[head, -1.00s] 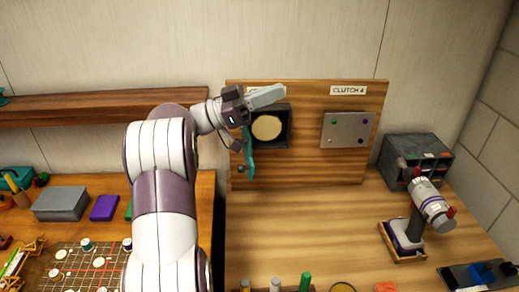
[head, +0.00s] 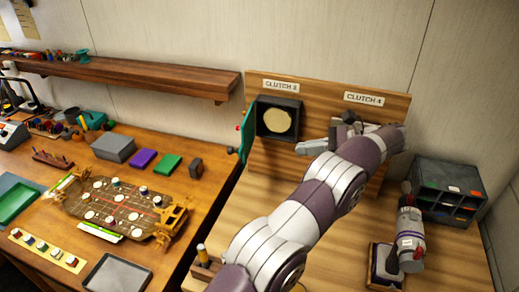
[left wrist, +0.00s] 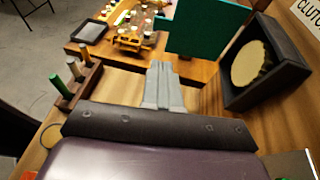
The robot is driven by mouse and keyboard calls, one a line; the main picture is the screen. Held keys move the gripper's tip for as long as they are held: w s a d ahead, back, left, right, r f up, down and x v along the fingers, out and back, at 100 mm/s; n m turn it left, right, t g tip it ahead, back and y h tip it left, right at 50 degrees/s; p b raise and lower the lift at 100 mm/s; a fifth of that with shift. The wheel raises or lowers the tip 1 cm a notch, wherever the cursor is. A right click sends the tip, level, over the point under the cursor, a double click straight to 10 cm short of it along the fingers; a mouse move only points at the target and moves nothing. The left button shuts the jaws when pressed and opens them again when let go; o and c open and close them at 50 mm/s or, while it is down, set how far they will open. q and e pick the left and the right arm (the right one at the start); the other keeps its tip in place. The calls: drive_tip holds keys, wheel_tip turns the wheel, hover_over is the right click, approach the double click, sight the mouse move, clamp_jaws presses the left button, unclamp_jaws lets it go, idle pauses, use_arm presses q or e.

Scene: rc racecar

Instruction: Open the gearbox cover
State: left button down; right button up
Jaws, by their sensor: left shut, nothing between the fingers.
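The gearbox is a dark square box (head: 290,120) on an upright wooden board, with a round tan gear face (head: 277,121) showing inside. Its teal cover (head: 246,134) stands swung out at the box's left side, seen nearly edge-on. In the left wrist view the cover (left wrist: 208,28) stands out from the open box (left wrist: 262,92), with the tan face (left wrist: 250,64) uncovered. My left gripper (head: 299,149) is shut and empty, just below and right of the box, pointing left. Its closed fingers (left wrist: 160,66) point toward the cover's lower edge, apparently without touching it. My right gripper is not in view.
A CLUTCH 4 label (head: 364,98) is on the board; my arm hides the plate under it. A grey compartment rack (head: 449,180) and a tool in a holder (head: 410,240) stand at right. A workbench with a car chassis (head: 122,207) is at left.

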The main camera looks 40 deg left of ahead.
sight(242, 152)
use_arm(q)
drive_tip(key=p+x, duration=0.2)
drive_tip(key=x, duration=0.2)
drive_tip(key=r+p+x, duration=0.1)
drive_tip(key=p+x, duration=0.1)
drive_tip(key=x, duration=0.2)
drive_tip(key=p+x, duration=0.2)
drive_tip(key=x, duration=0.3)
drive_tip(key=shift+s+a+r, duration=0.1)
drive_tip(key=shift+a+r, duration=0.05)
drive_tip(key=shift+r, duration=0.05)
drive_tip(key=shift+s+a+f, duration=0.15)
drive_tip(key=shift+s+a, duration=0.05)
drive_tip(key=shift+a, duration=0.15)
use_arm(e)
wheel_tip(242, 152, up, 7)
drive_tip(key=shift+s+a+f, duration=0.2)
use_arm(q)
drive_tip(key=shift+d, duration=0.1)
